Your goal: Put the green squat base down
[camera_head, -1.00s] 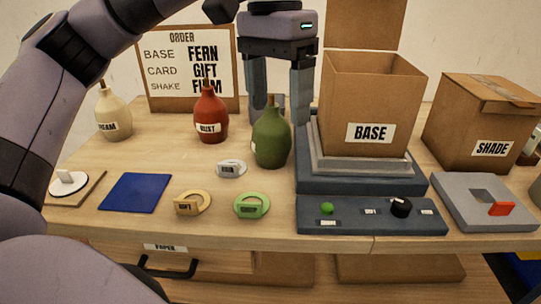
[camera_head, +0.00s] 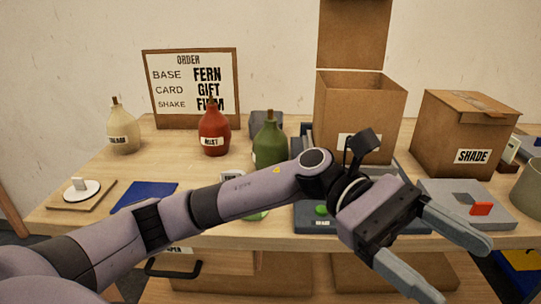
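The green squat base (camera_head: 270,139) stands upright on the table, right of the red base (camera_head: 214,133). Its lower right side is partly hidden by my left arm. My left gripper (camera_head: 462,271) is open and empty, its fingers apart and pointing to the lower right, in front of the table's front edge. It is well away from the green base. My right gripper is not in view.
A cream base (camera_head: 122,134) stands at the left, near the order board (camera_head: 146,88). The open BASE box (camera_head: 359,110) is right of the green base, and the SHADE box (camera_head: 465,131) is farther right. My arm crosses the front of the table.

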